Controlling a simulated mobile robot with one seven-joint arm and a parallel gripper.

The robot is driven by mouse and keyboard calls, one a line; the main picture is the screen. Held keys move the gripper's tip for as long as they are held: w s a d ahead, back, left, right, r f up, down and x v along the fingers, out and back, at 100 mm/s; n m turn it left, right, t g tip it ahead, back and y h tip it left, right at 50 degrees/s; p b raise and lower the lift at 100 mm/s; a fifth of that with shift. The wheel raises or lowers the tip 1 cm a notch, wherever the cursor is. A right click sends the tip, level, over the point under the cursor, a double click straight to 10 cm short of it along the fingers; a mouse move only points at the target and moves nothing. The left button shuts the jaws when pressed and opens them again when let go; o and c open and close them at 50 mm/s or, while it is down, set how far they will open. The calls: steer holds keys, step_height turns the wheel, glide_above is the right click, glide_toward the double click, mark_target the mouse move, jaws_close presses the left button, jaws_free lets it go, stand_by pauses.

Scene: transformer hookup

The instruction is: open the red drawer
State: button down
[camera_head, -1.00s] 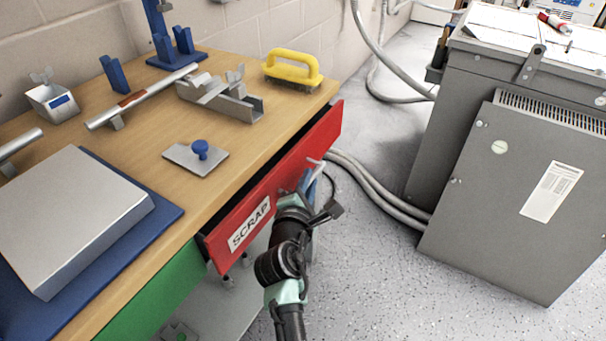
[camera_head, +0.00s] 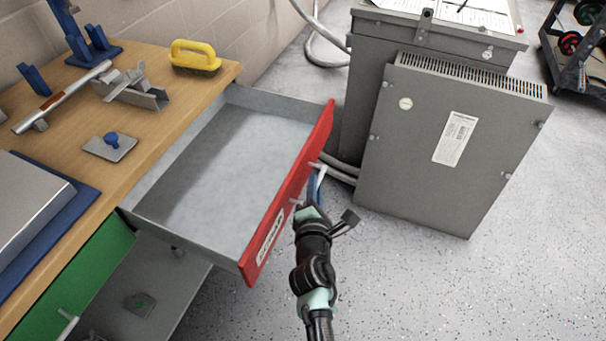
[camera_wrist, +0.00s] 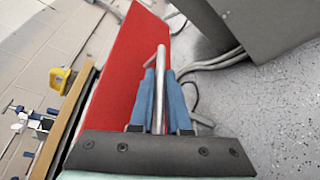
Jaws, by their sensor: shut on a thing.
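The red drawer (camera_head: 289,200) with a white SCRAP label stands pulled well out from the wooden workbench (camera_head: 150,135). Its grey metal inside shows and looks empty. In the head view my gripper (camera_head: 318,181) is at the outer side of the red front. In the wrist view the blue fingers of my gripper (camera_wrist: 160,92) lie on both sides of the silver bar handle (camera_wrist: 160,75) and are shut on it. The red front (camera_wrist: 130,62) rises behind the handle. The drawer's inside is hidden in the wrist view.
A grey transformer cabinet (camera_head: 440,150) stands right of the drawer, close to its far corner, with grey cables (camera_head: 340,172) between. A green drawer (camera_head: 85,265) is at lower left. A yellow-handled brush (camera_head: 194,58) sits on the bench. Speckled floor at lower right is clear.

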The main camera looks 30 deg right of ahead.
steer(key=shift+s+d+f, duration=0.1)
steer(key=shift+s+d, duration=0.1)
steer(key=shift+s, duration=0.1)
steer(key=c, duration=0.9)
jaws_free()
steer(key=shift+s, duration=0.1)
steer(key=v, duration=1.2)
steer(key=shift+s+a+p, duration=0.25)
steer(key=shift+s+p, duration=0.05)
steer(key=shift+p, duration=0.1)
